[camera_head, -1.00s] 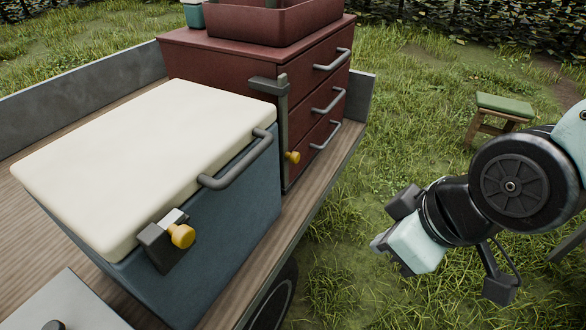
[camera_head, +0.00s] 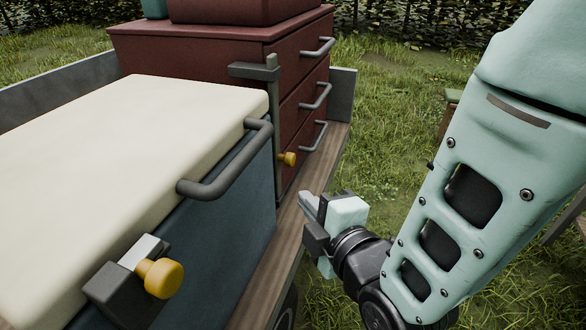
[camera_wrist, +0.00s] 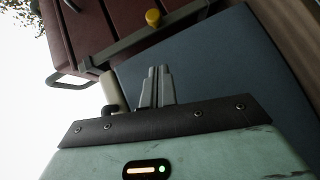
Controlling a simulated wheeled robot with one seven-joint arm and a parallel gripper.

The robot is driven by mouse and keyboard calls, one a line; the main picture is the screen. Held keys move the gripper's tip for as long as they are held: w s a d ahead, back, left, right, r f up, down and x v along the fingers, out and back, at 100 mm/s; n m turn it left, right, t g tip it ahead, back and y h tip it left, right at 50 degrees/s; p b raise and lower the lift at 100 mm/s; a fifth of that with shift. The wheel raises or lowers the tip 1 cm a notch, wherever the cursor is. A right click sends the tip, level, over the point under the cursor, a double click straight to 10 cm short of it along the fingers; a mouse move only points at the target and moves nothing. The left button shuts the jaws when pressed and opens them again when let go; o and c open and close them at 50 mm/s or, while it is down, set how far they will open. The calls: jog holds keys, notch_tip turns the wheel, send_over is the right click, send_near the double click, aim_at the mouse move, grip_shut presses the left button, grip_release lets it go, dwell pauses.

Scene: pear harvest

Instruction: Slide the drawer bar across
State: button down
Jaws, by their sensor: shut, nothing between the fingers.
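The drawer bar (camera_head: 273,112) is a grey upright bar with an arm at its top, in front of the drawers of a dark red cabinet (camera_head: 185,48). A yellow knob (camera_head: 287,159) sits near its lower end. In the wrist view the bar (camera_wrist: 130,47) runs slanted across the drawer fronts, with the knob (camera_wrist: 153,18) beside it. My gripper (camera_head: 306,203) is shut and empty, in front of and below the knob, apart from it. In the wrist view my gripper's fingers (camera_wrist: 158,70) lie together, pointing toward the bar.
A blue cooler (camera_head: 235,205) with a cream lid (camera_head: 110,125) stands left of my gripper. Its grey handle (camera_head: 235,165) juts out, and a latch with a yellow knob (camera_head: 162,278) is on its front. The wooden bed edge (camera_head: 288,235) runs below; grass lies to the right.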

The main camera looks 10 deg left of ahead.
aim_at(295, 155)
jog(key=shift+w+a, duration=0.1)
dwell(0.3)
jog(key=shift+w+d+x, duration=0.3)
jog(key=shift+d+x, duration=0.1)
jog(key=shift+x, duration=1.7)
jog(key=shift+w+d+x, duration=0.3)
jog(key=shift+d+x, duration=0.05)
jog(key=shift+x, duration=1.8)
jog(key=shift+w+d+x, duration=0.25)
jog(key=shift+d+x, duration=0.15)
jog(key=shift+x, duration=1.7)
jog(key=shift+f, duration=0.2)
jog(key=w, duration=0.3)
jog(key=shift+w+d+b, duration=0.15)
jog(key=shift+d+b, duration=0.15)
jog(key=shift+w, duration=0.2)
